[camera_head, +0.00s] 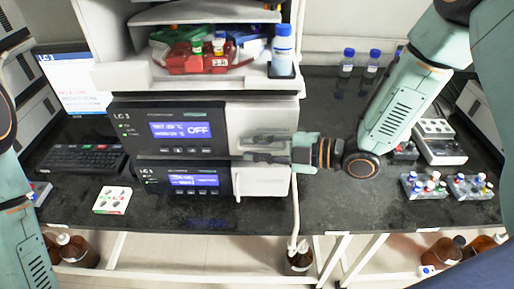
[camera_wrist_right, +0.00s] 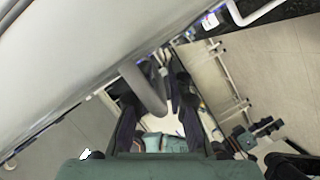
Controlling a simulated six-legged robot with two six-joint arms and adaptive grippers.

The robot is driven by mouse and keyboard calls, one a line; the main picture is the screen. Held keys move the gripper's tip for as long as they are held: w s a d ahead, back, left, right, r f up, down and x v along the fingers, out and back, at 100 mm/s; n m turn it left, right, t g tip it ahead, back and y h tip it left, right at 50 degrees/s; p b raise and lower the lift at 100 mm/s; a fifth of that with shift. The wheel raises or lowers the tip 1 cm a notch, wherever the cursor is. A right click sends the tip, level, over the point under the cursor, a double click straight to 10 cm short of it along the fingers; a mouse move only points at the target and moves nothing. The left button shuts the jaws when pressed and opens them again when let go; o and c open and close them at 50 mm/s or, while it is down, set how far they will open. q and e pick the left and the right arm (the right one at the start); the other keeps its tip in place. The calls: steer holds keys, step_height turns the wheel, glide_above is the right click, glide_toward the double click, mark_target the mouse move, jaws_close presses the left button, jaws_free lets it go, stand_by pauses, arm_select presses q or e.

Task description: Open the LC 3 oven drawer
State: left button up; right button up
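The LC 3 stack (camera_head: 215,112) stands on the dark bench in the head view. Its upper unit has a blue display (camera_head: 180,130) reading OFF, and a lower unit with another blue display (camera_head: 193,180) sits under it. White front panels (camera_head: 262,181) are to the right of the displays. My right gripper (camera_head: 248,157) reaches in from the right, in front of these panels. In the right wrist view, a grey bar (camera_wrist_right: 143,88) reaches between the fingers of my right gripper (camera_wrist_right: 158,125). The fingers are apart; contact cannot be told. My left gripper is out of view.
A red tray (camera_head: 190,62) with bottles sits on top of the stack. Vial racks (camera_head: 424,186) stand to the right. The bench front between stack and racks is clear.

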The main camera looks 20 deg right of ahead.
steer(key=shift+s+a+r, duration=0.1)
steer(key=shift+a, duration=0.15)
steer(key=shift+s+d, duration=0.1)
steer(key=shift+d, duration=0.15)
steer(key=shift+c, duration=1.3)
jaws_close()
